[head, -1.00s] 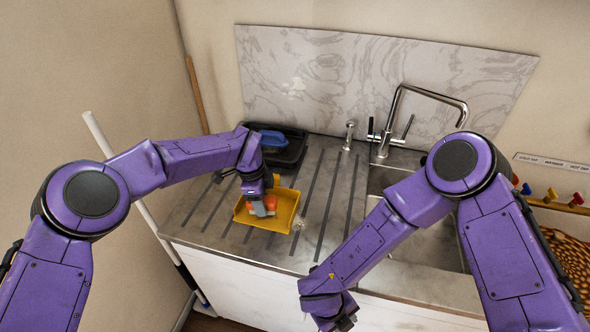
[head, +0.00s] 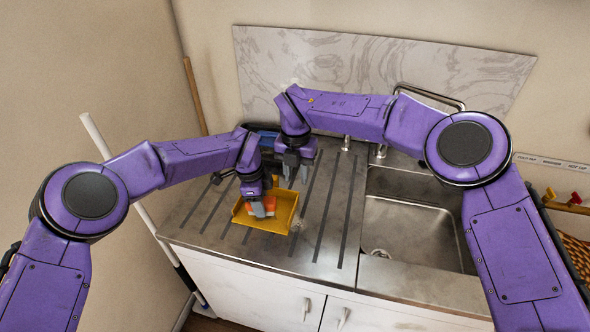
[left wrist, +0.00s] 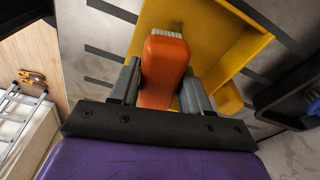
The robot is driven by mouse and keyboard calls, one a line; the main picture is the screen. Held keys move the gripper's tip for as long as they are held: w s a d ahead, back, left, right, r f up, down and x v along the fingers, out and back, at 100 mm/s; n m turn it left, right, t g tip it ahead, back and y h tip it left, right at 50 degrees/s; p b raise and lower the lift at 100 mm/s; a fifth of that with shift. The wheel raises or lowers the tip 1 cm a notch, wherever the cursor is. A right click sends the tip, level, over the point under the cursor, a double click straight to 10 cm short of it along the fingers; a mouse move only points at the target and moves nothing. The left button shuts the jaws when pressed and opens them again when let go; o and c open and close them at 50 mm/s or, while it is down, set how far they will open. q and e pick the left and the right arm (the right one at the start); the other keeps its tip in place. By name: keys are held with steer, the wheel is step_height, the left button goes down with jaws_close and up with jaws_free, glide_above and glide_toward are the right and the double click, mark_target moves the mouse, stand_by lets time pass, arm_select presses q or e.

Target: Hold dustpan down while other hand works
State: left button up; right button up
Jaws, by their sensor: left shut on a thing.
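A yellow dustpan (head: 284,214) lies on the ribbed steel draining board; its yellow tray also fills the upper part of the left wrist view (left wrist: 205,45). My left gripper (head: 262,208) reaches down over the dustpan, its fingers (left wrist: 162,92) shut around an orange piece (left wrist: 163,72) with a pale, bristle-like end. I cannot tell whether this piece is part of the dustpan. My right gripper (head: 297,172) points down just behind the dustpan, with its fingers apart and nothing visible between them.
A black tray with a blue item (head: 268,140) stands at the back of the board, partly hidden by my right arm. The sink basin (head: 415,230) is empty, to the right. A tap (head: 430,97) rises behind it. A white pole (head: 118,170) leans at the left.

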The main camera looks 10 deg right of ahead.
glide_toward(288, 200)
steer(key=s+f, duration=0.1)
steer(key=f, duration=0.1)
steer(key=s+d+f, duration=0.1)
steer(key=f, duration=0.1)
steer(key=s+d+f, duration=0.1)
steer(key=s+f, duration=0.1)
jaws_close()
stand_by(0.9)
